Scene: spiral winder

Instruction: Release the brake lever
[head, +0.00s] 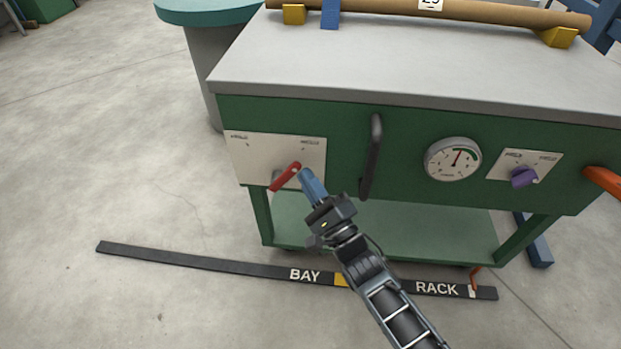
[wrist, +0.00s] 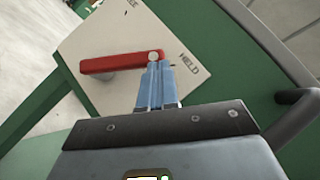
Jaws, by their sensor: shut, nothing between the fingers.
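The brake lever (head: 285,177) is a red bar on a pale label plate (head: 250,160) at the left of the green cabinet front. In the head view it slants from lower left to upper right. In the wrist view the red lever (wrist: 112,64) lies nearly level, with a pale round spot at its right end. The plate reads HELD, with a partly cut-off word ending in EE. My gripper (head: 305,174) has blue fingers, shut and empty. In the wrist view the fingertips (wrist: 155,70) are right at the spotted end of the lever; I cannot tell whether they touch.
A black vertical handle (head: 372,155) stands close right of my gripper. Farther right are a round gauge (head: 453,159), a purple knob (head: 524,177) and an orange bar (head: 603,181). A brown tube (head: 450,10) lies on top. A floor strip (head: 200,262) reads BAY and RACK. Left floor is clear.

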